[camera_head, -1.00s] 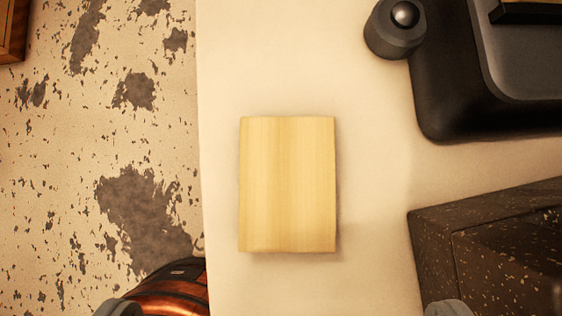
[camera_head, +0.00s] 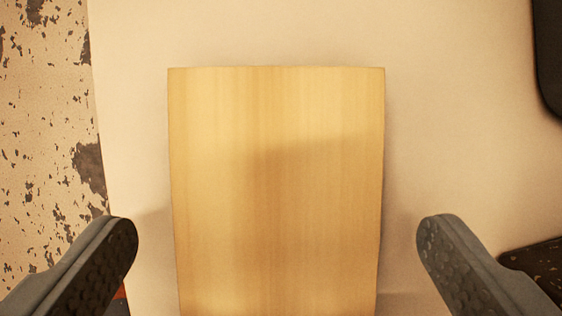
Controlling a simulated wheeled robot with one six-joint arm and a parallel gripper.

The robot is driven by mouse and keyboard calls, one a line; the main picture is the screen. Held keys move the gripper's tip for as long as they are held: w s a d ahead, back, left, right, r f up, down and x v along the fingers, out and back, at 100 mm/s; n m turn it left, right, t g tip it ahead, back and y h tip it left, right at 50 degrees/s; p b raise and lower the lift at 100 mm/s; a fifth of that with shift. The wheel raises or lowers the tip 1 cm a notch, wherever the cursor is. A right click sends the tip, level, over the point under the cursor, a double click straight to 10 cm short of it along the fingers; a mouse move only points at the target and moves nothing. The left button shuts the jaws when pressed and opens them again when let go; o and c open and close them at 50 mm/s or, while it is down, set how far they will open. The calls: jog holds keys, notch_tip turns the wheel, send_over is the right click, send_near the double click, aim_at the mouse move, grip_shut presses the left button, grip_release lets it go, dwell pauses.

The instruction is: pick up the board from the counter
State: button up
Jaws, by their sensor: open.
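The board (camera_head: 277,190) is a pale wooden rectangle lying flat on the cream counter (camera_head: 440,110). It fills the middle of the view, and its near end runs out of the bottom of the picture. My gripper (camera_head: 277,245) is open, with one dark grey finger to the left of the board and the other to its right. A gap shows between each finger and the board's side edge. A shadow falls across the lower part of the board. I cannot tell how high the fingertips are above the counter.
The counter's left edge runs down the left, with a worn, patchy floor (camera_head: 40,120) beyond it. A black object (camera_head: 550,60) is cut off at the upper right. A dark speckled object (camera_head: 540,265) sits at the lower right, partly behind my right finger.

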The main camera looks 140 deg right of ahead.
jog(key=shift+w+a+f, duration=0.15)
jog(key=shift+f, duration=0.3)
jog(key=c, duration=1.1)
jog(key=shift+r, duration=0.15)
